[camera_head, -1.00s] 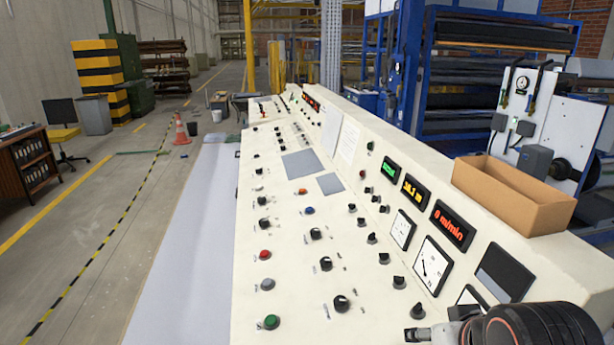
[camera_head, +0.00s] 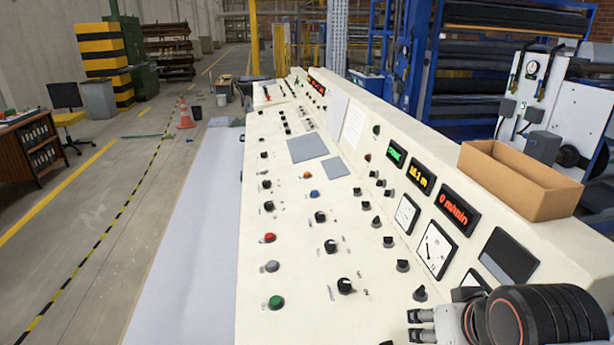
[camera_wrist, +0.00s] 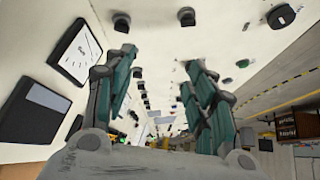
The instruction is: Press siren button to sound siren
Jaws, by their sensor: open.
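The cream control panel (camera_head: 290,225) carries several buttons and knobs. On its left part are a red button (camera_head: 270,238), a grey button (camera_head: 272,266) and a green button (camera_head: 276,302); farther back are a blue button (camera_head: 314,194) and an orange one (camera_head: 307,175). No readable label tells which is the siren button. My gripper (camera_head: 422,326) is at the bottom right in the head view, over the panel's near right part, right of the green button. In the wrist view its two green-padded fingers (camera_wrist: 160,85) stand apart with nothing between them.
An open cardboard box (camera_head: 515,180) sits on the panel's raised back. Black knobs (camera_head: 344,286) stand up from the panel, near lit displays (camera_head: 455,208) and dial gauges (camera_head: 435,249). Left of the panel, the floor (camera_head: 90,255) is open; an orange cone (camera_head: 186,115) stands farther off.

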